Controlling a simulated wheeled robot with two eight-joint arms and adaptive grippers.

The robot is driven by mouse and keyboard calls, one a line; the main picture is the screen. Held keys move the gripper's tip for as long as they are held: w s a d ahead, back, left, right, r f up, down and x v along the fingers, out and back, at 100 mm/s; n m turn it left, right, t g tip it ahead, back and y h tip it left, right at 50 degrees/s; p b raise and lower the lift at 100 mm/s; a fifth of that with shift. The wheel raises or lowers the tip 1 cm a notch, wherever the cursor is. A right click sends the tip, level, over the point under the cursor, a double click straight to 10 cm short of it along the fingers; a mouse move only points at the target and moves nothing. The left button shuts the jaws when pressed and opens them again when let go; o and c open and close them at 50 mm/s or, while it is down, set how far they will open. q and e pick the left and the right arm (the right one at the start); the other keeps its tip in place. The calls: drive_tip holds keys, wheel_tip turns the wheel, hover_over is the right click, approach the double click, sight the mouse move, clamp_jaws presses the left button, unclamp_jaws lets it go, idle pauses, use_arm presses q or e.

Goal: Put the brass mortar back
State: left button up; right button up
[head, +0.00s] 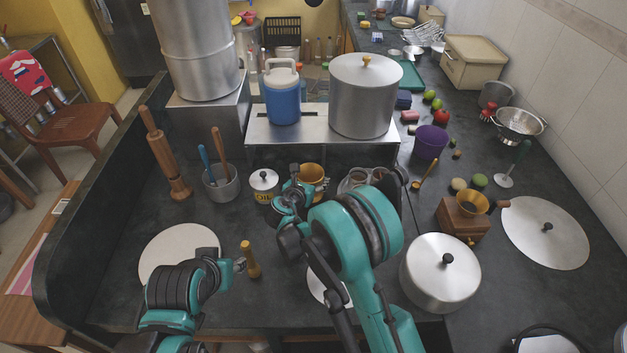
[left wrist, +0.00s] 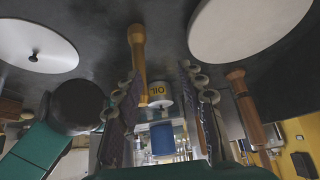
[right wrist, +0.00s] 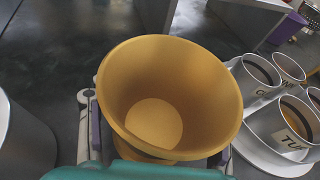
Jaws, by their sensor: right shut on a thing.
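The brass mortar (head: 312,174) is at the middle of the counter, in front of the steel shelf, partly hidden by my right arm. My right gripper (head: 295,197) is shut on it. The right wrist view shows the empty, wide-mouthed mortar (right wrist: 165,90) with a finger on each side; its base is hidden, so I cannot tell whether it touches the counter. A brass pestle (head: 250,260) stands on the counter beside my left gripper (head: 238,265). In the left wrist view the left fingers (left wrist: 160,100) are apart, with the pestle (left wrist: 137,50) ahead of them.
The oil canister (head: 264,183) and a pot of utensils (head: 221,184) stand left of the mortar. Labelled steel canisters (right wrist: 265,72) in a holder are close on its right. The steel shelf (head: 290,122) is behind. A lidded pot (head: 440,275) and wooden grinder (head: 462,216) stand right.

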drive_tip(key=shift+r, duration=0.15)
drive_tip(key=shift+f, duration=0.25)
drive_tip(key=o, duration=1.9)
drive_tip(key=shift+r, duration=0.1)
drive_tip(key=shift+r, duration=0.2)
drive_tip(key=p+v, duration=0.2)
drive_tip(key=v, duration=0.4)
drive_tip(key=shift+s+a+r, duration=0.1)
drive_tip(key=shift+s+r, duration=0.05)
drive_tip(key=shift+s, duration=0.2)
drive_tip(key=shift+s+a+r+p, duration=0.1)
drive_tip(key=shift+s+p, duration=0.2)
drive_tip(key=shift+s, duration=0.1)
drive_tip(key=shift+r, duration=0.1)
